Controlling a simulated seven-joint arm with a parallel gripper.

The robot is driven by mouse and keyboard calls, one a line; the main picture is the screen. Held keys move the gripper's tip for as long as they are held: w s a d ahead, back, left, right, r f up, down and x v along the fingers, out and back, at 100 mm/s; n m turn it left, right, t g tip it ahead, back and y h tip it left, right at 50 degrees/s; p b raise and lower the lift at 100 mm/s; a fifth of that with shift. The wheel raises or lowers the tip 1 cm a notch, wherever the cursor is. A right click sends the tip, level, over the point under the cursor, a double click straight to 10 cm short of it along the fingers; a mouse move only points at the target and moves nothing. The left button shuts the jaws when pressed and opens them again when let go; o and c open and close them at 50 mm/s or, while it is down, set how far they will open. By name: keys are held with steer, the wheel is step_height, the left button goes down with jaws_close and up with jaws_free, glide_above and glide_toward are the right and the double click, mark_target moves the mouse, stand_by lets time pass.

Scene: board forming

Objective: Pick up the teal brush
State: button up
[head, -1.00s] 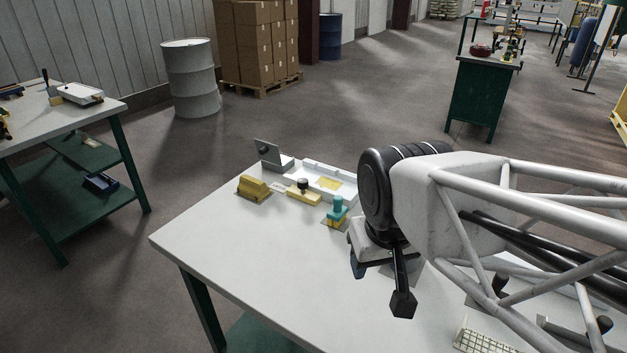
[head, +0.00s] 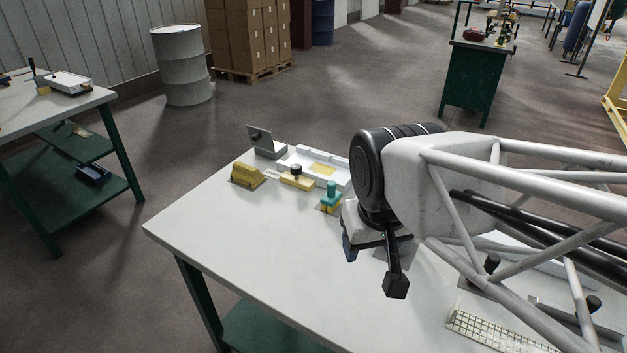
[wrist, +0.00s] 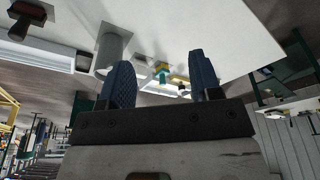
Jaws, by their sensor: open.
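The teal brush (head: 331,191) stands upright on a yellow base at the far side of the white table (head: 225,240). It also shows in the wrist view (wrist: 162,76), between my two fingers in the picture but apart from them. My gripper (head: 373,267) is open and empty, to the right of the brush and nearer the camera in the head view. Its blue-padded fingers (wrist: 160,75) show spread apart in the wrist view.
Left of the brush are a yellow block with a black knob (head: 297,178), a yellow block (head: 246,175) and a grey upright plate (head: 262,138). A white tray (head: 338,163) lies behind. A keyboard (head: 490,332) lies at the front right. The table's left part is clear.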

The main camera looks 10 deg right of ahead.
steer(key=w, duration=0.1)
steer(key=m+g, duration=0.3)
steer(key=m, duration=2)
glide_above(332, 183)
step_height(332, 183, down, 13)
steer(key=shift+s+r, duration=0.1)
steer(key=shift+r, duration=0.1)
steer(key=shift+w+f+m, duration=0.2)
steer(key=shift+w+m, duration=0.05)
steer(key=shift+m, duration=0.15)
steer(key=shift+f, duration=0.1)
steer(key=shift+f, duration=1.2)
steer(key=shift+f, duration=0.1)
